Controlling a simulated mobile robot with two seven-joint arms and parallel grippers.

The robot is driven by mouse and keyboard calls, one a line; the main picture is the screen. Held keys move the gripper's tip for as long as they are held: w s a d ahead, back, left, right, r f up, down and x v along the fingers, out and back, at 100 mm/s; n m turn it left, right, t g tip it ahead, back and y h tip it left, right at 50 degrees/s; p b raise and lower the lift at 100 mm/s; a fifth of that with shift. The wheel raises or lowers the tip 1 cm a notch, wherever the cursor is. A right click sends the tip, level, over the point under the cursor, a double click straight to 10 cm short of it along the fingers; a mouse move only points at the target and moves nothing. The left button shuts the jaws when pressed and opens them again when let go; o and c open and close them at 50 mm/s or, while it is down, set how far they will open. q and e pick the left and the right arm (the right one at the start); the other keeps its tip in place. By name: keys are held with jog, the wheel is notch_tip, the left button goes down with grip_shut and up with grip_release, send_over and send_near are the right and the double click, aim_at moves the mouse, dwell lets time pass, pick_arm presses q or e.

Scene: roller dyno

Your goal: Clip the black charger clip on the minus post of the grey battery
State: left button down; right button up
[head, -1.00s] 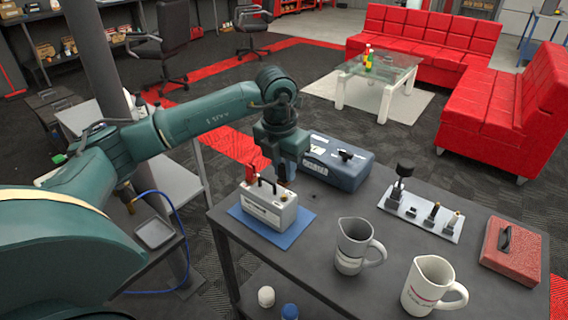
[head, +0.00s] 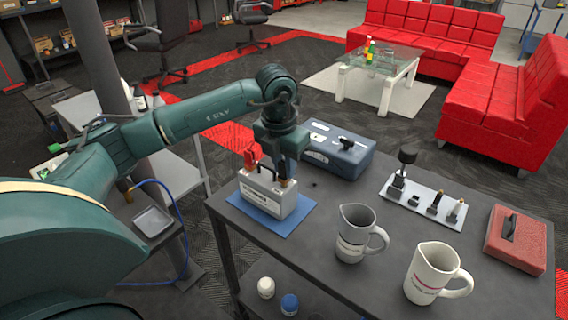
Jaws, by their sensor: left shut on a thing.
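The grey battery (head: 267,199) stands on a blue mat (head: 243,207) at the left end of the dark table. A red clip (head: 250,160) sits upright at the left of its top, beside a dark upright piece near the middle. My left gripper (head: 284,180) points down over the right end of the battery top. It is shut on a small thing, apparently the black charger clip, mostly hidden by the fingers. I cannot tell whether that thing touches the post, which is hidden. My right gripper is not in view.
A blue box (head: 338,153) with a black handle stands close behind my left gripper. Two mugs, a grey one (head: 355,236) and a white one (head: 427,275), stand at the front. A tray (head: 449,208) of small parts and a red case (head: 515,242) are at right.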

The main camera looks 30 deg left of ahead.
pick_arm(q)
jog(key=shift+f+b, duration=0.45)
jog(key=shift+f, duration=0.05)
dwell(0.8)
jog(key=shift+f, duration=0.25)
dwell(0.4)
dwell(0.5)
jog(key=c, duration=1.2)
grip_release()
jog(key=shift+r, duration=0.25)
jog(key=shift+s+r+b, duration=0.1)
jog(key=shift+s+r, duration=0.15)
jog(key=shift+r, duration=1.85)
jog(key=shift+s+r+b, duration=0.15)
jog(key=shift+s+r, duration=0.15)
jog(key=shift+r, duration=1.85)
jog(key=shift+s+r+b, duration=0.1)
jog(key=shift+s+r, duration=0.15)
jog(key=shift+r, duration=1.85)
